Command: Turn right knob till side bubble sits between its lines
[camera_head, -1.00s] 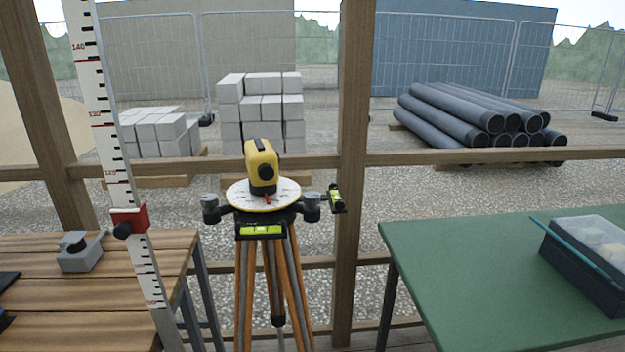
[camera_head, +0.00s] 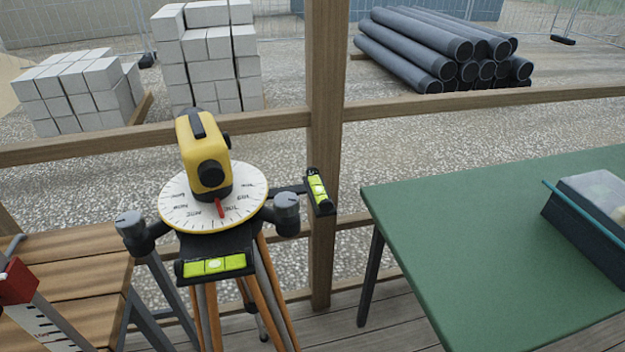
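The yellow level (camera_head: 203,155) stands on a white graduated disc (camera_head: 172,210) on a tripod (camera_head: 262,290). The right knob (camera_head: 287,212) is a grey cap on a dark post at the right of the head. The left knob (camera_head: 129,226) is its match on the left. The side vial (camera_head: 318,190) is yellow-green in a black holder right of the right knob. Its bubble looks near the middle, but I cannot tell exactly how it sits against the lines. Neither gripper is in view.
A green table (camera_head: 460,240) stands at the right with a dark box (camera_head: 585,235) on it. A wooden bench (camera_head: 70,262) and a graduated staff (camera_head: 45,330) with a red clamp (camera_head: 17,284) are at the left. A timber post (camera_head: 326,90) rises behind the side vial.

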